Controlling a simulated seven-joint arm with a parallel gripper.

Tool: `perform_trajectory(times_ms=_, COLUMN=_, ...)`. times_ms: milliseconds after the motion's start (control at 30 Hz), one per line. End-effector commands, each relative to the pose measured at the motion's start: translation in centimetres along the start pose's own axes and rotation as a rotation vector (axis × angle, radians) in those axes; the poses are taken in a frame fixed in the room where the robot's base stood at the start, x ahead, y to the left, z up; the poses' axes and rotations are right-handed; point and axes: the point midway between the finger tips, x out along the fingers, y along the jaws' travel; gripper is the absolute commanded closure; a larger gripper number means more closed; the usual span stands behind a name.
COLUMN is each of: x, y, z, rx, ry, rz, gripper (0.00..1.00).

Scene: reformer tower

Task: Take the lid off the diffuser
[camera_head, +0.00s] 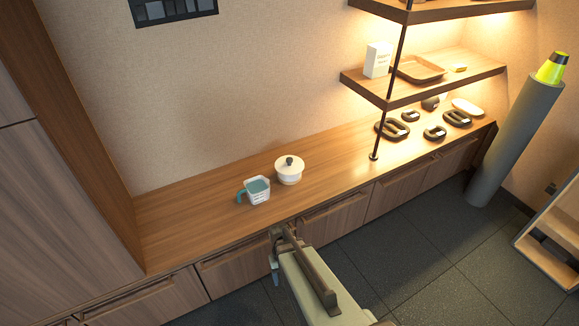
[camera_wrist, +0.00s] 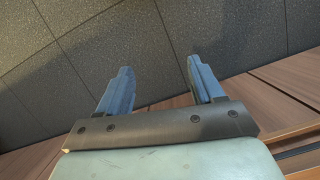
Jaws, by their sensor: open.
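The diffuser (camera_head: 289,178) is a white round pot on the wooden counter in the head view. Its white lid (camera_head: 288,167) with a dark knob (camera_head: 289,160) sits on top of it. My gripper (camera_head: 276,252) is in front of the counter edge, below and apart from the diffuser. In the wrist view my gripper (camera_wrist: 158,88) shows two blue-grey fingers spread wide with nothing between them. The diffuser does not show in the wrist view.
Several dark objects (camera_head: 435,132) lie farther right on the counter (camera_head: 190,215). A shelf post (camera_head: 385,125) rises right of the diffuser. The counter's left part is clear.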

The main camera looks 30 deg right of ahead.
Motion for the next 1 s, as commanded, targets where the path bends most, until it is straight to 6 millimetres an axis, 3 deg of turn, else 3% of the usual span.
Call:
perform_trajectory(times_ms=33, x=-1.1, y=0.6, z=-2.6, rx=0.014, ry=0.029, rz=-0.004, gripper=0.33)
perform_trajectory(times_ms=100, x=-2.8, y=1.4, z=-5.2, rx=0.029, ry=0.065, rz=-0.007, gripper=0.33)
perform_trajectory(times_ms=467, x=-13.6, y=6.9, z=-18.7, rx=0.105, ry=0.235, rz=-0.017, gripper=0.33)
perform_trajectory(times_ms=767, x=-25.4, y=12.5, z=-29.2, rx=0.012, ry=0.353, rz=0.011, gripper=0.33)
perform_trajectory(times_ms=1000, x=-36.2, y=16.0, z=-37.6, rx=-0.327, ry=0.403, rz=0.093, gripper=0.33)
